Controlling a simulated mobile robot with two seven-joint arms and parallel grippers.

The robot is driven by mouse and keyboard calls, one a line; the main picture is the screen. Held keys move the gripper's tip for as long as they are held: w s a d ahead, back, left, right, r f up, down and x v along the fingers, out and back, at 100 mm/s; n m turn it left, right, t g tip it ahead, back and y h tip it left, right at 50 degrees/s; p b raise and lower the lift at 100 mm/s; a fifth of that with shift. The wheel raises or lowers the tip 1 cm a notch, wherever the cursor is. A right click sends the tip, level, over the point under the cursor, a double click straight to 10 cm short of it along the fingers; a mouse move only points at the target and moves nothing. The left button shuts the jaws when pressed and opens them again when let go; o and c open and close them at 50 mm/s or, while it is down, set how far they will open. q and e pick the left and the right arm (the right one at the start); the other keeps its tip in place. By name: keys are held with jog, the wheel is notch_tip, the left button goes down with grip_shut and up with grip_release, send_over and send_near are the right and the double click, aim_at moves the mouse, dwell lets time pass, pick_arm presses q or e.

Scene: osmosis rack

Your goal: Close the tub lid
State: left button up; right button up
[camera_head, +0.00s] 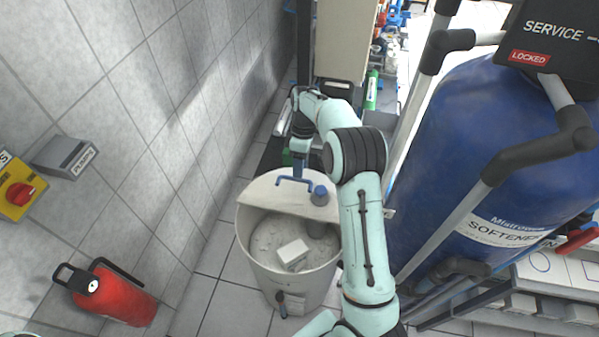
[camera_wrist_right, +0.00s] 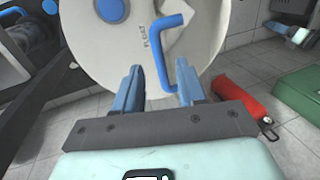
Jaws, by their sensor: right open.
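The white round tub (camera_head: 248,240) stands on the floor near the grey wall. Its front half is open, showing pale grey contents and a white block (camera_head: 292,253). The pale lid (camera_head: 265,190) covers the rear part and has a blue bent handle (camera_head: 283,179) and a round blue cap (camera_head: 319,195). My right gripper (camera_head: 299,170) is above the lid at the handle. In the right wrist view its open fingers (camera_wrist_right: 160,80) face the lid (camera_wrist_right: 110,50), with the handle (camera_wrist_right: 169,21) close to one finger; contact cannot be told. My left gripper is out of view.
A big blue softener tank (camera_head: 450,150) with grey pipes stands right of the tub. A red extinguisher (camera_head: 115,297) is at lower left by the wall. A wall box with a red knob (camera_head: 19,193) is at the left. Tiled floor left of the tub is clear.

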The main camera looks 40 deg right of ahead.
aim_at(294, 192)
jog(key=shift+x, duration=1.5)
jog(key=shift+c, duration=0.3)
